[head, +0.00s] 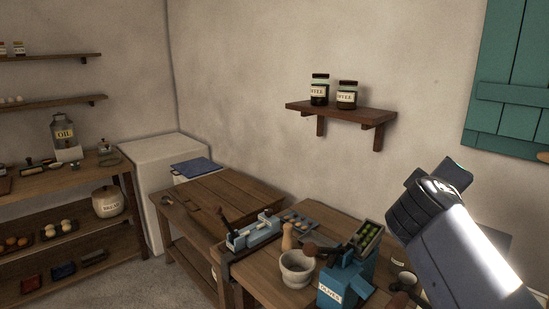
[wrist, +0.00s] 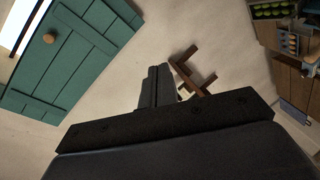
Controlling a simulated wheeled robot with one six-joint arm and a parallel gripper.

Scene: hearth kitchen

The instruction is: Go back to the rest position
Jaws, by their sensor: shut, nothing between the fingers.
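My gripper is in the wrist view (wrist: 158,72), its dark fingers together with nothing between them. It is raised in front of the pale wall, clear of every surface. In the head view my arm rises from the lower right, and part of my gripper (head: 457,172) shows at its upper end, above the workbench. The fingertips are hard to make out there.
A wall shelf (head: 340,112) holds two labelled jars. Below is a wooden workbench (head: 262,290) with a mortar (head: 297,268), a blue olives box (head: 345,280) and a blue press (head: 255,232). A green shutter (head: 510,85) hangs at right. Open wall lies between.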

